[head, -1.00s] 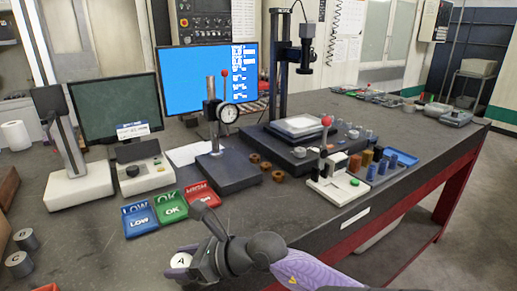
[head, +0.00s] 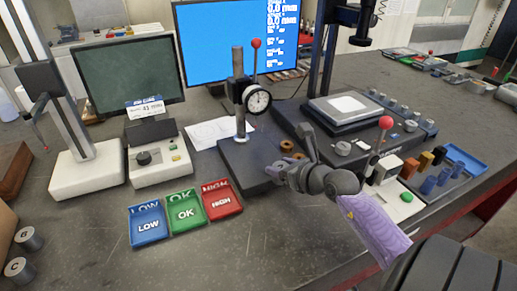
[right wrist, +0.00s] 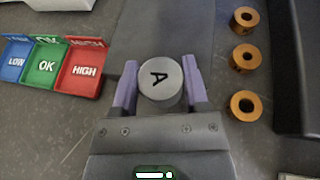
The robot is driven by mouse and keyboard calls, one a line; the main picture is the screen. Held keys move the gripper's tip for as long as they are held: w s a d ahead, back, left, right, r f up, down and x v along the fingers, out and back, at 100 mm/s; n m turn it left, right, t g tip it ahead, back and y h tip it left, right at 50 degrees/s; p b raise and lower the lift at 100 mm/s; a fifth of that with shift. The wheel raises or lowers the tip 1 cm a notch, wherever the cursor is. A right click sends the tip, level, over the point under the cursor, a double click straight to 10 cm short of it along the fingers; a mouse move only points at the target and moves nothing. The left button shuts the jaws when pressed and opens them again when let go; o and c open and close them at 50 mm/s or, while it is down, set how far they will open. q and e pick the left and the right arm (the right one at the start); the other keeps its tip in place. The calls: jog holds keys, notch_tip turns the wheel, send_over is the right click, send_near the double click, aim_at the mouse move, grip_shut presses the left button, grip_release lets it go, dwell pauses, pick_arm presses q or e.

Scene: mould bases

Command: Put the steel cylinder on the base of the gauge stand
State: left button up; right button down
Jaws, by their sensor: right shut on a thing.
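My right gripper (head: 276,174) is shut on the steel cylinder marked A, whose lettered top (right wrist: 160,80) sits between the fingers in the right wrist view. In the head view the cylinder is mostly hidden by the gripper. The gauge stand has a steel column (head: 238,95), a round dial (head: 257,99) and a dark flat base (head: 238,160). The gripper is at the right front part of this base in the head view. Whether the cylinder touches the base I cannot tell. My left gripper is not in view.
Blue LOW (head: 148,226), green OK (head: 184,213) and red HIGH (head: 221,203) trays lie left of the gripper. Brass rings (right wrist: 243,57) lie to its right. Cylinders B (head: 29,238) and C (head: 19,270) stand at the far left. A larger dark stand (head: 315,125) is behind right.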

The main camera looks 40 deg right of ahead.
jog(key=w, duration=0.5)
jog(key=shift+w+d+b, duration=0.15)
jog(key=shift+d+b, duration=0.05)
jog(key=shift+b, duration=0.2)
jog(key=w+b, duration=0.1)
jog(key=w, duration=0.3)
jog(key=shift+w+d, duration=0.15)
jog(key=shift+w, duration=0.15)
jog(key=shift+f, duration=0.35)
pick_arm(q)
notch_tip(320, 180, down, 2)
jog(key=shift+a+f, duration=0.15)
pick_arm(e)
jog(key=shift+s+r, duration=0.1)
jog(key=shift+c, duration=0.5)
grip_release()
